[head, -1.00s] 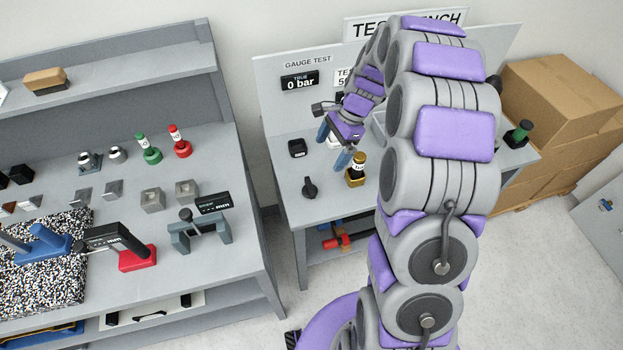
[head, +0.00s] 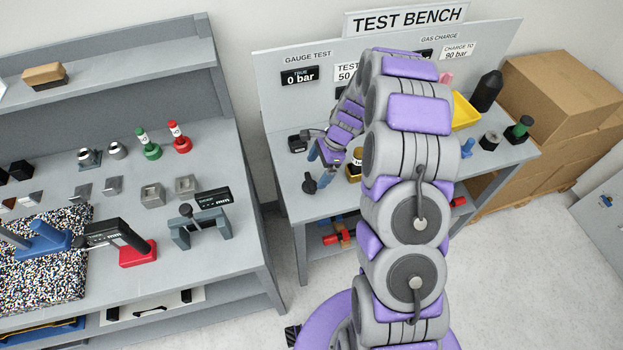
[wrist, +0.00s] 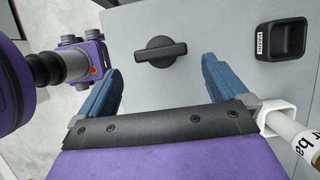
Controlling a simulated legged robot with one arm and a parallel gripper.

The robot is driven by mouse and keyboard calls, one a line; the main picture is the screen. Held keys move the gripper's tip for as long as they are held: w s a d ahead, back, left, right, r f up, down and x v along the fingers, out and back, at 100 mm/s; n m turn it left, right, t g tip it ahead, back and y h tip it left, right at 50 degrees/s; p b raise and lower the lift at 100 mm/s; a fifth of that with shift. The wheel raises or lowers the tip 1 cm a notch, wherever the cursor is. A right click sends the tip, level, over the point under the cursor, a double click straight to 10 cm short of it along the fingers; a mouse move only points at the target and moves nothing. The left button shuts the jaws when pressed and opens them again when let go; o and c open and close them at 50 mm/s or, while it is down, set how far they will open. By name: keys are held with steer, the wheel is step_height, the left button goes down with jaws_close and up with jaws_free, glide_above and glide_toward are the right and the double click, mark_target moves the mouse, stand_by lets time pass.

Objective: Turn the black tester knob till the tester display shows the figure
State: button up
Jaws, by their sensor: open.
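The black tester knob (head: 310,184) stands on the bench top near its left front edge. In the wrist view the knob (wrist: 160,51) has a raised bar lying almost level across a round base. My gripper (head: 320,170) is open and empty, just beside and above the knob in the head view. In the wrist view its blue fingers (wrist: 162,72) point toward the knob, one to each side, with gaps between.
A black square holder (head: 298,143) sits behind the knob; it also shows in the wrist view (wrist: 279,40). A gold-and-black fitting (head: 354,166) stands close right of my gripper. A white fitting (wrist: 275,118) is near the right finger. Bare bench surrounds the knob.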

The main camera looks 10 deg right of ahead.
mark_target(311, 180)
steer(key=shift+x, duration=2.8)
steer(key=c, duration=0.9)
